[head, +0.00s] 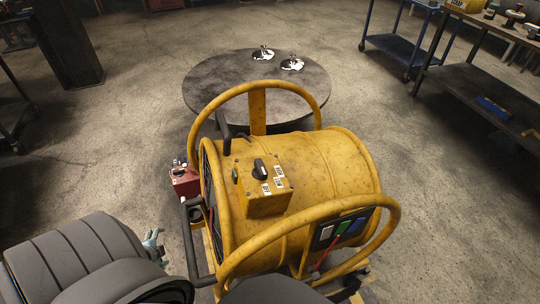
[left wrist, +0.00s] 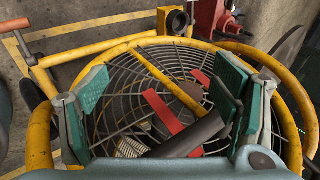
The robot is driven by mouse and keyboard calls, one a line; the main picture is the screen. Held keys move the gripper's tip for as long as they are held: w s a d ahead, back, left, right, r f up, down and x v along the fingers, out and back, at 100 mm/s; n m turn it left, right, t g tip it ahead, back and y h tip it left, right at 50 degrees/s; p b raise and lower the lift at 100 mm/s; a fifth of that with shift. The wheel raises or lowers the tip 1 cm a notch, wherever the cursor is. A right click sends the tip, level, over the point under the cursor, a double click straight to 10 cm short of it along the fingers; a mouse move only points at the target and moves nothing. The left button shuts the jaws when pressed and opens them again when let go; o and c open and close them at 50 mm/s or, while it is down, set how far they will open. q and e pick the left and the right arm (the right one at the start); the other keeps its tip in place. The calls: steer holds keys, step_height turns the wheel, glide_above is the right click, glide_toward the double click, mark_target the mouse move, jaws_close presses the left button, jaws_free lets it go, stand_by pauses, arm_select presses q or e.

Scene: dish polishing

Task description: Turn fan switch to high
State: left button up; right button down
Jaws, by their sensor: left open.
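The yellow drum fan (head: 320,175) stands in the middle of the head view. A yellow control box (head: 265,203) on its top carries a black rotary fan switch (head: 260,169); small white labels sit beside the switch, too small to read. My left gripper (head: 154,244) is left of the fan and lower than the switch, partly hidden behind my own arm. In the left wrist view my left gripper (left wrist: 160,90) is open and empty, its teal pads wide apart in front of the fan's round wire grille (left wrist: 130,95). The switch is not visible in that view. My right gripper is not in view.
Yellow tube hoops (head: 385,205) and a black handle (head: 190,240) surround the fan. A red device (head: 185,181) stands at its left. Shelves and carts (head: 400,48) line the right; concrete floor is open around.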

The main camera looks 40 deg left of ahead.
arm_select(q)
steer(key=w+a+r+m+t, duration=0.2)
steer(key=w+a+r+m, duration=0.15)
steer(key=w+r, duration=0.25)
steer(key=w+a+r+m+t, duration=0.2)
steer(key=w+r+m, duration=0.3)
steer(key=w+r, duration=0.1)
steer(key=w+d+r+m+t+h, duration=0.3)
steer(key=w+r+m+h, duration=0.2)
steer(key=w+r+m, duration=0.4)
steer(key=m+g+h+b, duration=0.1)
steer(key=m+h+b, duration=0.75)
steer(key=m, duration=0.95)
glide_toward(259, 166)
steer(key=shift+y, duration=0.45)
steer(key=x, duration=0.4)
steer(key=shift+s+d+f+b, duration=0.2)
steer(key=shift+f+b, duration=0.1)
steer(key=shift+f, duration=0.05)
steer(key=x, duration=0.2)
steer(key=b+x, duration=0.1)
steer(key=r+x, duration=0.1)
steer(key=x, duration=0.1)
steer(key=shift+w+d+f+b, duration=0.1)
steer(key=shift+w+d+b, duration=0.15)
steer(key=shift+w+b, duration=0.2)
steer(key=shift+w+d+f, duration=0.15)
steer(key=shift+w+d, duration=0.1)
steer(key=shift+w, duration=0.1)
